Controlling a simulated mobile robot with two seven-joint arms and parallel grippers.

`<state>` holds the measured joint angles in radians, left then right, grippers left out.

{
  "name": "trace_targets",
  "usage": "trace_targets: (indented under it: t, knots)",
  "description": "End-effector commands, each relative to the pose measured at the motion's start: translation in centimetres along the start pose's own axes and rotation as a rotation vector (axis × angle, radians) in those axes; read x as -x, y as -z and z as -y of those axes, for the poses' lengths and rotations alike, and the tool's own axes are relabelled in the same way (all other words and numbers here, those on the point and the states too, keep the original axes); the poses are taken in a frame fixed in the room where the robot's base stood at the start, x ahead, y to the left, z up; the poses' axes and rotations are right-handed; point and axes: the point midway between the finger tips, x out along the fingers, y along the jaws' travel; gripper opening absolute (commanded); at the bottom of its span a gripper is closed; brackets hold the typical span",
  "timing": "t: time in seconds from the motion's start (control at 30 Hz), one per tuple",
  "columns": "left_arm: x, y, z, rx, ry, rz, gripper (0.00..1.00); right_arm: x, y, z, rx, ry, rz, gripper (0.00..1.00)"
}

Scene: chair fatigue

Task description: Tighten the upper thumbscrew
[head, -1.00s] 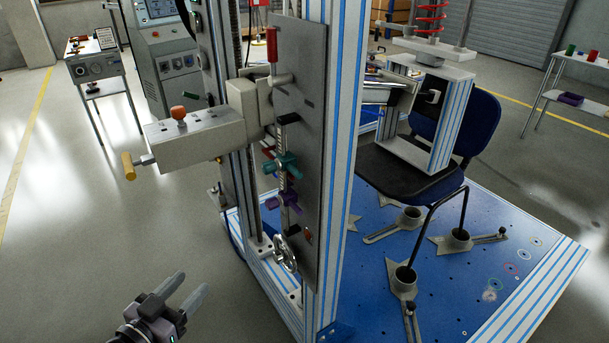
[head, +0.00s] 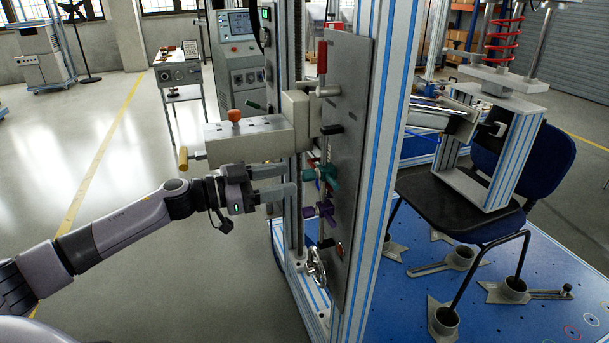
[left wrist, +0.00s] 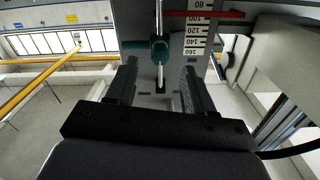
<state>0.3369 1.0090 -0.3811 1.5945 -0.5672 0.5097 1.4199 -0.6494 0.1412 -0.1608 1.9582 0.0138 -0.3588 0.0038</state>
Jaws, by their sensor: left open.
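The teal thumbscrew (head: 326,172), the upper of two coloured star-shaped thumbscrews, sits on the grey vertical plate (head: 352,130). The purple thumbscrew (head: 318,210) sits below it. My left gripper (head: 291,180) is open and empty, its fingers pointing right at the teal thumbscrew with a small gap left. In the left wrist view the teal thumbscrew (left wrist: 159,48) lies just beyond and between the two open fingertips (left wrist: 160,70), on a thin rod. The purple thumbscrew cannot be made out there. My right gripper is not in view.
A handwheel (head: 316,266) is below on the plate. A scale (left wrist: 196,40) stands beside the rod.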

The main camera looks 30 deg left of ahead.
Motion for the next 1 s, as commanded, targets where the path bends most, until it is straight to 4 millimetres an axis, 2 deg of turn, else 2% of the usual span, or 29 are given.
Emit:
trace_targets:
  t: [0.2,0.4,0.73,0.77,0.9,0.93,1.0]
  knots:
    - [-2.9,0.2,0.1,0.001,0.001,-0.004,0.53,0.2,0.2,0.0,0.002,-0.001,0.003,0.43]
    - [-4.5,0.1,0.0,0.001,0.001,-0.002,0.53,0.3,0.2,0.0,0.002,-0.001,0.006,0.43]
    - [-4.8,0.0,0.0,0.001,0.001,0.000,0.53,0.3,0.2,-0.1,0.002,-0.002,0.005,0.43]
    - [-4.8,0.0,0.0,0.001,0.001,0.000,0.49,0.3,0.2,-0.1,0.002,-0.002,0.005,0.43]
    - [-4.8,0.0,0.0,0.001,0.001,0.000,0.04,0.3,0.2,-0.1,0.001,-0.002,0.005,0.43]
    - [-4.8,0.0,0.0,0.001,0.001,0.000,0.00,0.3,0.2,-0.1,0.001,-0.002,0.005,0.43]
    - [-4.8,0.0,0.0,0.001,0.001,-0.001,0.00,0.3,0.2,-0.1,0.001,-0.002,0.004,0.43]
